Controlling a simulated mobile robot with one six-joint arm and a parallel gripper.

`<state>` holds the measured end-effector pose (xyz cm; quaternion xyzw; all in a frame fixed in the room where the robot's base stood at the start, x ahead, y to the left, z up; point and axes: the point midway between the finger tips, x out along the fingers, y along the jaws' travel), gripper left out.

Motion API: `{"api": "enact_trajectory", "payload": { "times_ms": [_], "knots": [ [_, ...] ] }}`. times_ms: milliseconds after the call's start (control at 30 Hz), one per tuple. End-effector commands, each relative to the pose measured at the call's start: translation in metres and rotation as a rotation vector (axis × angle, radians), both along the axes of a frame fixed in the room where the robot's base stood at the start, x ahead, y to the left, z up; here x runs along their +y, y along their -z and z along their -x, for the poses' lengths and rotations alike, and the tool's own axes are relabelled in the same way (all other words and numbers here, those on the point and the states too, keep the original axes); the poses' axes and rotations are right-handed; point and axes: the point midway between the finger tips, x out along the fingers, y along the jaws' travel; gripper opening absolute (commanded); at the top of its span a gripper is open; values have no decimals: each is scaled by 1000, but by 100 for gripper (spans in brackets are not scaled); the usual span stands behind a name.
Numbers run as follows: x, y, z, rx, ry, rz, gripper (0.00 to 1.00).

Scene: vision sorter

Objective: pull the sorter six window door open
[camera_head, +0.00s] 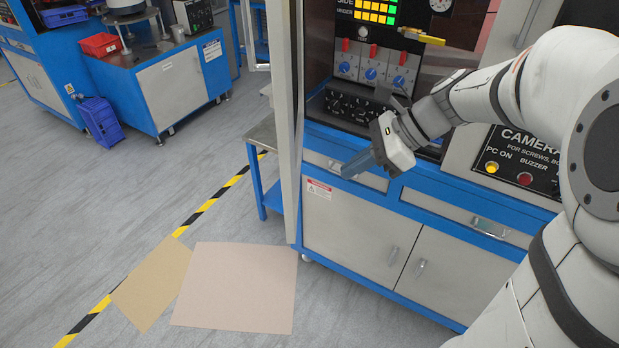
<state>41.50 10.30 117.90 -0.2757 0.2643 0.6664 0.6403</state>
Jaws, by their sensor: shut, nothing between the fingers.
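My gripper (347,173) is shut and empty. Its blue-grey fingers point down and left, in front of the blue-and-white sorter cabinet (350,225) near its upper left drawer. The bay above the drawers is uncovered, and its control panel shows. A white-framed glazed panel (250,62) stands out to the left of the bay, cut off by the top edge; it looks like a window door swung open. Another white frame with a silver handle (526,22) stands at the right of the bay, partly behind my arm. I cannot tell which is the sorter six door.
The control panel has blue knobs (371,73), red switches and a yellow lever (422,36). A blue side table (259,185) stands beside the cabinet. Cardboard sheets (240,290) lie on the floor.

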Motion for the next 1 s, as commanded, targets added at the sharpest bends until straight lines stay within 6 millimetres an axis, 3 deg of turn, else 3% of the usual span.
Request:
{"api": "enact_trajectory", "payload": {
  "times_ms": [267,500,1000],
  "knots": [
    [44,43,3,6,-4,1,0],
    [74,42,4,1,-3,3,0],
    [82,43,4,1,2,3,0]
  ]
}}
